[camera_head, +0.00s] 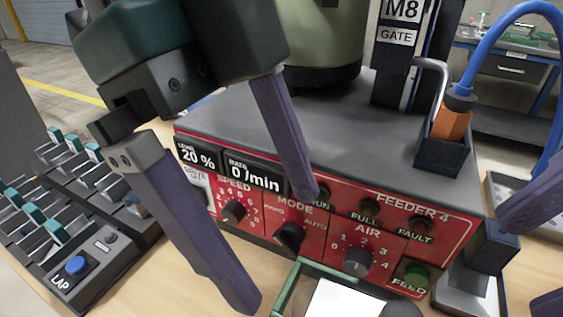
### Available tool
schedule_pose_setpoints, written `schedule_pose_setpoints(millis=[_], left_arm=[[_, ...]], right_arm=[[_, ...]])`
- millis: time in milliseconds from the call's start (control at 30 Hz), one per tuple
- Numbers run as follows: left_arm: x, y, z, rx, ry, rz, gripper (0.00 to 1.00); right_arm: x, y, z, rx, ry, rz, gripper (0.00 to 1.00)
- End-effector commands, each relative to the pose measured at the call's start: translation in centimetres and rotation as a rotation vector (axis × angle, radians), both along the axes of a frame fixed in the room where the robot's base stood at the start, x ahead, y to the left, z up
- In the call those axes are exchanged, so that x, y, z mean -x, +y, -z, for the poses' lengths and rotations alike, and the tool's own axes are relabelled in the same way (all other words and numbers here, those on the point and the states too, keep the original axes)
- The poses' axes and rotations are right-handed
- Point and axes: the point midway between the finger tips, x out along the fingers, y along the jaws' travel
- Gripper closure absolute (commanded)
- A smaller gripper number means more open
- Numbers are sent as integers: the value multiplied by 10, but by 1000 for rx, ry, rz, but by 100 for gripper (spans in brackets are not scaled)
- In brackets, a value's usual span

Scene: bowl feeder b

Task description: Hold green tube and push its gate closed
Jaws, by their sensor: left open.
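A pale green upright cylinder (335,45) with a dark base stands on top of the feeder; its upper part is cut off, and it is the only green tube-like thing I see. A dark post with an M8 GATE label (397,37) stands to its right, with a bent grey metal bar (436,68) beside it; whether the gate is open or closed cannot be told. My left gripper (275,248) is open and empty in front of the red panel, its purple fingers wide apart.
The red FEEDER 4 panel (330,222) carries knobs, lamps and a green FEED button (416,274). An orange part with a blue hose sits in a dark holder (443,153). A rack with a LAP button (76,265) is at left. A green-edged tray (288,288) is in front.

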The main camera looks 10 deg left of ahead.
Motion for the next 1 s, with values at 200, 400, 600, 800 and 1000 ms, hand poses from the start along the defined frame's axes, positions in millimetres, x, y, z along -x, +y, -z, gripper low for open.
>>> schedule_pose_setpoints(millis=[200,400,600,800,1000], left_arm=[[5,-12,26,2,5,4,0],[9,-25,60,1,3,3,0],[11,-33,82,1,0,2,0],[12,-36,88,2,-2,3,0],[11,-36,88,2,-2,2,3]], right_arm=[[0,0,0,0,0,0,50],[0,0,0,0,0,0,50],[0,0,0,0,0,0,50],[0,0,0,0,0,0,50],[0,0,0,0,0,0,50]])
